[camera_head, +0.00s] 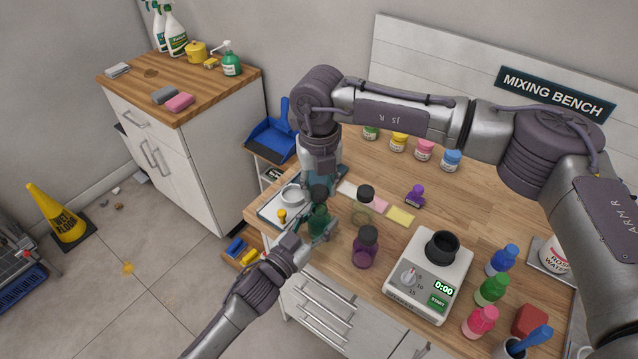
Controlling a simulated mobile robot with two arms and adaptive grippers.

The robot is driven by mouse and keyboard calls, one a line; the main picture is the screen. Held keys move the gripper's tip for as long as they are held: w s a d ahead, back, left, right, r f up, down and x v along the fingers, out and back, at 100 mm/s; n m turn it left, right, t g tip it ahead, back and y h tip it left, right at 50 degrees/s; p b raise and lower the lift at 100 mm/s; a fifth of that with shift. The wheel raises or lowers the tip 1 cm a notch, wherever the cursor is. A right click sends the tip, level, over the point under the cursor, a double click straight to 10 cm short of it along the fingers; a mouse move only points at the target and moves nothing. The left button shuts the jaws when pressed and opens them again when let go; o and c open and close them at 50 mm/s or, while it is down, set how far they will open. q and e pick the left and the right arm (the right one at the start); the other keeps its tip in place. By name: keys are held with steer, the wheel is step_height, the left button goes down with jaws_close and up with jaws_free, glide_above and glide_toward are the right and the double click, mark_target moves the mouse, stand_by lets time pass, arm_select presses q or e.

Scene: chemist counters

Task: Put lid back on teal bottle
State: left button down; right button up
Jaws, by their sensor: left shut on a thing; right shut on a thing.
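The teal bottle (318,217) stands near the front left edge of the wooden bench, and my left gripper (326,231) is shut on it from the front. My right gripper (321,180) reaches down from above and is shut on the dark lid (319,192). The lid is right over the top of the bottle. I cannot tell whether it touches the neck, because the fingers and the lid cover that spot.
A purple bottle (365,250) and a clear bottle (363,206) with dark lids stand just right. A tray (268,212) with a white dish (292,195) lies left.

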mark_target(319, 219)
steer(key=shift+f, duration=0.45)
steer(key=shift+f, duration=0.9)
steer(key=shift+f, duration=0.6)
